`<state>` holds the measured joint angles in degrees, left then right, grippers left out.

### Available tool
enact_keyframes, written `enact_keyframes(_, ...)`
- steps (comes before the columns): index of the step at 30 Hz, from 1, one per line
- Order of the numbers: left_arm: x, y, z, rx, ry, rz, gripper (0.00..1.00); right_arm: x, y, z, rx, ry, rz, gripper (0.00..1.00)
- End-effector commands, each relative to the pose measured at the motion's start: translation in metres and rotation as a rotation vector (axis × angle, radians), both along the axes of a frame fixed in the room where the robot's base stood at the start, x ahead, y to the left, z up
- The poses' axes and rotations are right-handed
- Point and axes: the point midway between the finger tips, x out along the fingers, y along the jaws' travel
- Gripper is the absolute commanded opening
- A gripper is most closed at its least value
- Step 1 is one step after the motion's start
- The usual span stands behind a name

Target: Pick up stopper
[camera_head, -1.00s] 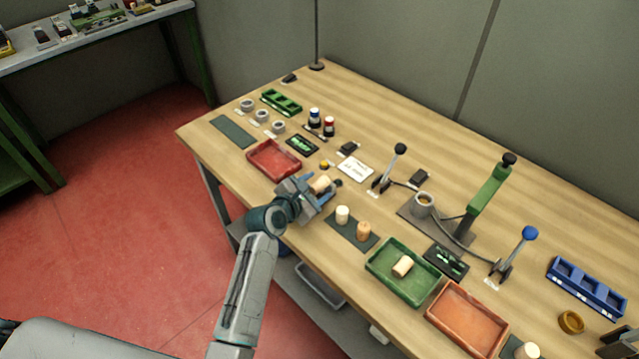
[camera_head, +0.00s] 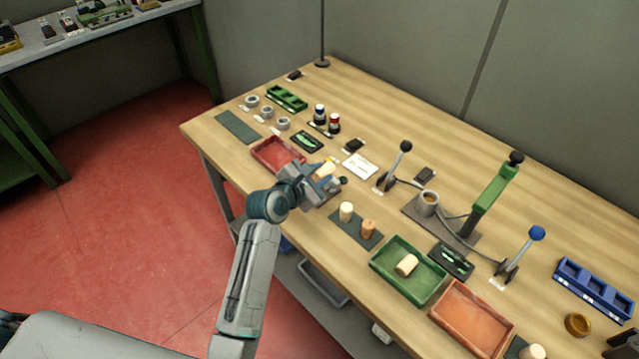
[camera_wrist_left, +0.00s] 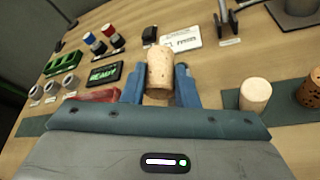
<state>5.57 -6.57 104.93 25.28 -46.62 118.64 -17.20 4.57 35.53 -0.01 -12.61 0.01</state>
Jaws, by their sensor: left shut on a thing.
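My left gripper (camera_head: 325,180) is shut on a cork stopper (camera_wrist_left: 159,73), which stands upright between the two blue fingers in the left wrist view. In the head view this stopper (camera_head: 326,168) shows partly behind the fingers, over the table near the red tray. A pale stopper (camera_head: 346,211) and a browner, pitted stopper (camera_head: 368,229) stand on a dark mat (camera_head: 345,229) to the right of the gripper. Another pale stopper (camera_head: 406,265) lies in the green tray (camera_head: 431,289). My right gripper does not show.
A red tray (camera_head: 262,158) is beside the gripper on the left. An orange-red tray (camera_head: 470,320) is at the front right. Levers (camera_head: 393,168), a green-handled press (camera_head: 490,190) and a blue-knobbed lever (camera_head: 520,255) stand up behind.

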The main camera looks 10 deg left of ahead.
Motion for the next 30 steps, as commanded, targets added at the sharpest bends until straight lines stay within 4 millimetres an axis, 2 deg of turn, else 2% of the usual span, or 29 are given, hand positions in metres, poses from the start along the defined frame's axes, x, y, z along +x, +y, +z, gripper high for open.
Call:
enact_keyframes(1,-0.013,0.004,-0.006,0.002,0.005,0.0,0.06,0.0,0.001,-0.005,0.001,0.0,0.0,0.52)
enact_keyframes(12,-0.104,0.03,0.003,0.002,0.005,-0.001,0.06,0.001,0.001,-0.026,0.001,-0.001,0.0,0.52)
enact_keyframes(18,-0.138,0.04,0.007,0.003,0.005,0.0,0.06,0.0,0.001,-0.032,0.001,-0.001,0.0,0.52)
enact_keyframes(25,-0.152,0.044,0.011,0.0,0.004,0.002,0.06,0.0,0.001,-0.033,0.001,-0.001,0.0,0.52)
enact_keyframes(30,-0.136,0.048,0.021,0.004,-0.001,0.072,0.06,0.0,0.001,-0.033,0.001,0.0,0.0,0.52)
